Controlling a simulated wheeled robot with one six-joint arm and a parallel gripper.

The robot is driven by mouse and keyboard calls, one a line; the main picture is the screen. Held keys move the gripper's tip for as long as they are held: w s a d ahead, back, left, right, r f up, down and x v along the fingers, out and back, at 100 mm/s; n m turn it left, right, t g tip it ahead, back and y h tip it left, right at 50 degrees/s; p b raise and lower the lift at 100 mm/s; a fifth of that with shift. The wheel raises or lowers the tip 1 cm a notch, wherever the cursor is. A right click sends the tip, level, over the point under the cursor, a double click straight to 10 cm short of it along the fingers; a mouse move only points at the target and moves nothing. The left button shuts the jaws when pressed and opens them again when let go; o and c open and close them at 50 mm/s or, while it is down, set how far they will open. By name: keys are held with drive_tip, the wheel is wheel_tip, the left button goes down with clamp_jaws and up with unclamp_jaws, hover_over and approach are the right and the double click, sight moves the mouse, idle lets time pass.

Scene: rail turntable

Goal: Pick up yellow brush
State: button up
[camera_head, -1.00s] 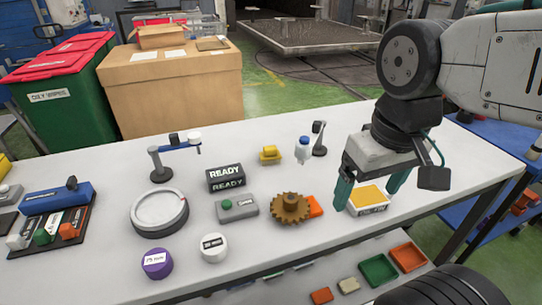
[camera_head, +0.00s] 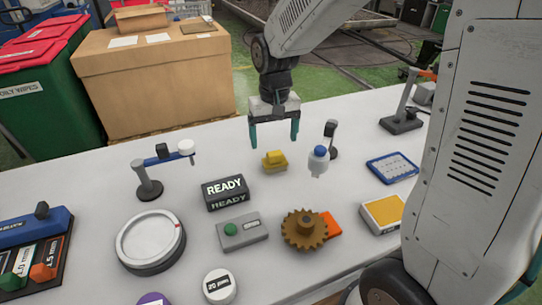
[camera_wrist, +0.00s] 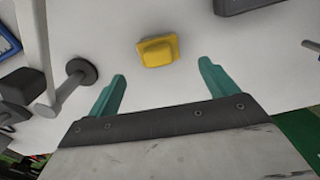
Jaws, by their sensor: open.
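The yellow brush (camera_head: 274,161) is a small yellow block with a raised grip. It lies on the white table between the READY sign and a small white bottle with a blue cap. My gripper (camera_head: 274,138) is open and empty, with teal fingers pointing down above and just behind the brush in the head view. In the wrist view the brush (camera_wrist: 158,51) lies beyond the fingertips, between the lines of the two open fingers (camera_wrist: 162,68). Nothing touches it.
The blue-capped bottle (camera_head: 318,161) and a dark stand stand close to the right of the brush. The READY sign (camera_head: 226,192) is to its left front. A brown gear (camera_head: 304,230) and a grey button box (camera_head: 242,230) are nearer. The table behind the brush is mostly clear.

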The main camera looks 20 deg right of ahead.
sight(274, 152)
drive_tip(key=shift+w+d+f, duration=0.1)
drive_tip(key=shift+w+f, duration=0.05)
drive_tip(key=shift+f, duration=0.3)
wheel_tip(274, 152, down, 7)
drive_tip(key=shift+f, duration=0.1)
drive_tip(key=shift+c, duration=0.3)
drive_tip(key=c, duration=1)
